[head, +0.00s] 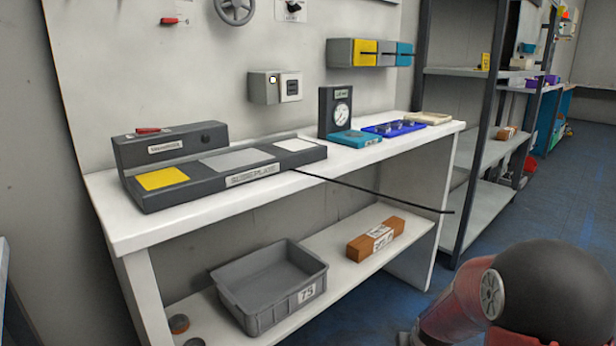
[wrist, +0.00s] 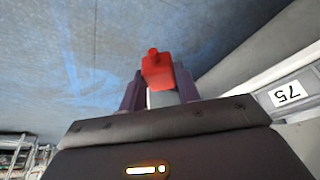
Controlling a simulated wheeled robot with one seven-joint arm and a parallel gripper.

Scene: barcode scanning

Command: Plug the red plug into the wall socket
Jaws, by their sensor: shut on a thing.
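The red plug (wrist: 157,70) sits between the two dark fingers of my gripper (wrist: 159,92) in the wrist view, with its tip pointing away from the palm. My gripper is shut on it. Neither the plug nor the gripper shows in the head view; only part of my arm is there, at the bottom right. A grey wall box (head: 264,88) with two square faces is fixed to the panel above the bench. Its right face (head: 291,87) looks like the socket, but its holes are too small to make out.
The white bench (head: 222,203) carries a dark console (head: 205,178), a gauge box (head: 336,112) and a blue tray (head: 393,128). A thin black line (head: 375,192) runs from the bench edge. A grey bin (head: 270,285) and brown box (head: 375,240) lie below. A shelf rack (head: 478,150) stands right.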

